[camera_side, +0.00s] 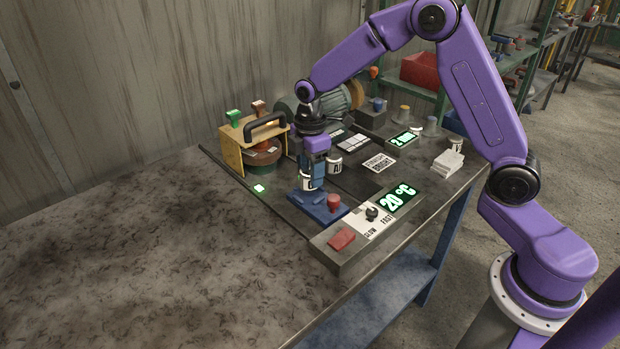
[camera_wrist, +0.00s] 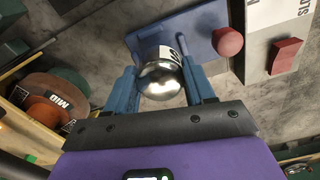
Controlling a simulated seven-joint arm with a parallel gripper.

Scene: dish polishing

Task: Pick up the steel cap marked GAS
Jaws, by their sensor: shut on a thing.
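My gripper (camera_side: 308,184) is shut on a shiny steel cap (camera_wrist: 160,84) with a white label. In the wrist view the cap sits between the two blue fingers. Only part of a dark letter shows on its label, so I cannot read the whole mark. In the side view the fingers cover most of the cap, just above or at the edge of a blue fixture (camera_side: 315,206); I cannot tell whether they touch. The blue fixture also shows behind the cap in the wrist view (camera_wrist: 205,32). Another white-labelled steel cap (camera_side: 335,165) stands right of the gripper.
A red knob (camera_side: 334,202) stands on the blue fixture's right end. A control box (camera_side: 352,235) with a "20 °C" display is in front. A wooden holder (camera_side: 232,152) with stamps and discs is at left. The bench's left side (camera_side: 130,240) is clear.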

